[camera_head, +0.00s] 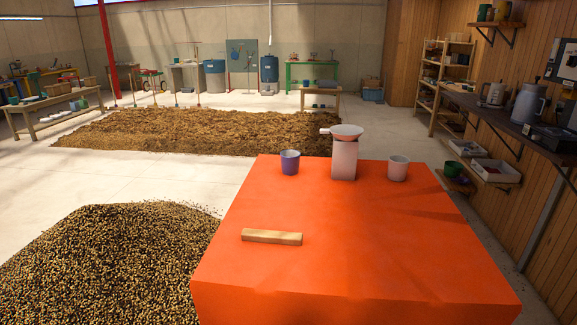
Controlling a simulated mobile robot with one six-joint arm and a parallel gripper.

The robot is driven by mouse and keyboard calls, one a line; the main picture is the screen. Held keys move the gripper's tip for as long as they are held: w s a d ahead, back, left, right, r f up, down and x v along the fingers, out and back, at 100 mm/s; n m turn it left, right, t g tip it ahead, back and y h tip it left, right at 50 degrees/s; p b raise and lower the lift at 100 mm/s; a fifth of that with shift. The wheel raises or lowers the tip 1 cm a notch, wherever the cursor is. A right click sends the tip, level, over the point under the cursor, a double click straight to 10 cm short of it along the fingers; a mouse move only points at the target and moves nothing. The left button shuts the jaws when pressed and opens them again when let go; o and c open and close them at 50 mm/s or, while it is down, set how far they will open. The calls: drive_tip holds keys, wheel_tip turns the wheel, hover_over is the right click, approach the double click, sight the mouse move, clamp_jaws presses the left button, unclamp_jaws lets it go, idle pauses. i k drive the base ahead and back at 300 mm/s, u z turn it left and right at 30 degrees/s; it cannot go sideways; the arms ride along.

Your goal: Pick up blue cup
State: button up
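A blue-purple cup (290,162) stands upright near the far left edge of an orange table (350,215). No handle can be made out on it. A white container with a pinkish funnel-shaped dripper (345,150) on top stands to its right, apart from it. A pale pink-white cup (398,168) stands further right. My gripper is not in this view.
A wooden block (272,237) lies on the near left part of the table; the middle and right are clear. Bean piles (110,265) lie on the floor at left and behind (210,130). A shelf counter (500,108) runs along the right wall.

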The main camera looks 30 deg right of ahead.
sight(290, 159)
drive_tip(key=z, duration=0.7)
drive_tip(key=k, duration=0.15)
drive_tip(key=u, duration=2.6)
drive_tip(key=i, duration=0.75)
drive_tip(key=z, duration=0.9)
drive_tip(key=i, duration=0.5)
drive_tip(key=z, duration=0.65)
drive_tip(key=i, duration=0.6)
drive_tip(key=z, duration=0.2)
